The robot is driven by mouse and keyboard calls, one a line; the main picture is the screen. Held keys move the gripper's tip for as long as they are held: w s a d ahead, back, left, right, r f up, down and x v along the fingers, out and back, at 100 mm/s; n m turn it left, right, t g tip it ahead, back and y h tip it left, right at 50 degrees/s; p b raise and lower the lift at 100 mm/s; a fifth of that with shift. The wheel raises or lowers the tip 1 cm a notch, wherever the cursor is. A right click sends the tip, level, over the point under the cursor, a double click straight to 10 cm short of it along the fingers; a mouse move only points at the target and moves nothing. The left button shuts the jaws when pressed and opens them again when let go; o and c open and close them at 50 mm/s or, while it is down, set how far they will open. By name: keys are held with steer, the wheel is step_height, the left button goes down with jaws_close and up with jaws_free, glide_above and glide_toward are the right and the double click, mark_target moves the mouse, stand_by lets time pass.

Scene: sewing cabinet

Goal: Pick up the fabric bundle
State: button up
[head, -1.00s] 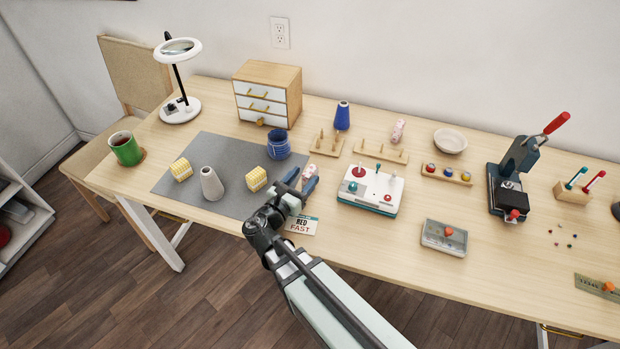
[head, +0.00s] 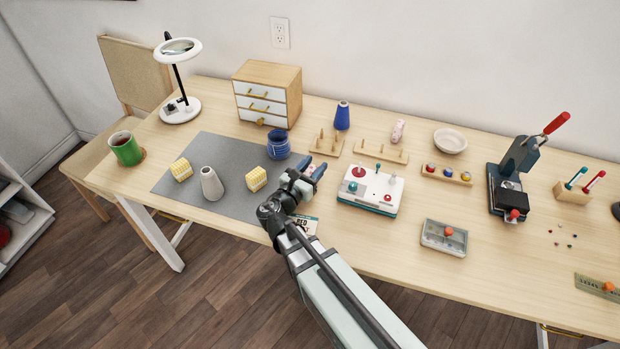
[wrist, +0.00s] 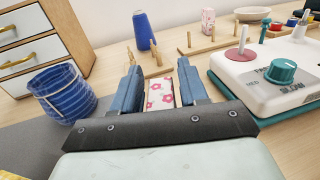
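The fabric bundle (wrist: 160,95) is a small white roll with pink flowers. In the wrist view it lies between the two blue fingers of my gripper (wrist: 160,78), with narrow gaps seeming to show on both sides. Its lower part is hidden behind the dark gripper body. In the head view my gripper (head: 314,170) is low over the table, left of the white machine, and covers most of the bundle. A similar pink-patterned roll (head: 398,130) stands upright near the back; it also shows in the wrist view (wrist: 208,21).
A blue pot (head: 279,145) stands left of my gripper, and the white machine (head: 360,200) is close on the right. Wooden peg racks (head: 327,149) are just behind. Yellow blocks (head: 257,179) and a grey cone (head: 211,184) sit on the grey mat (head: 230,206).

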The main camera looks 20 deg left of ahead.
steer(key=c, duration=0.7)
steer(key=shift+c, duration=0.2)
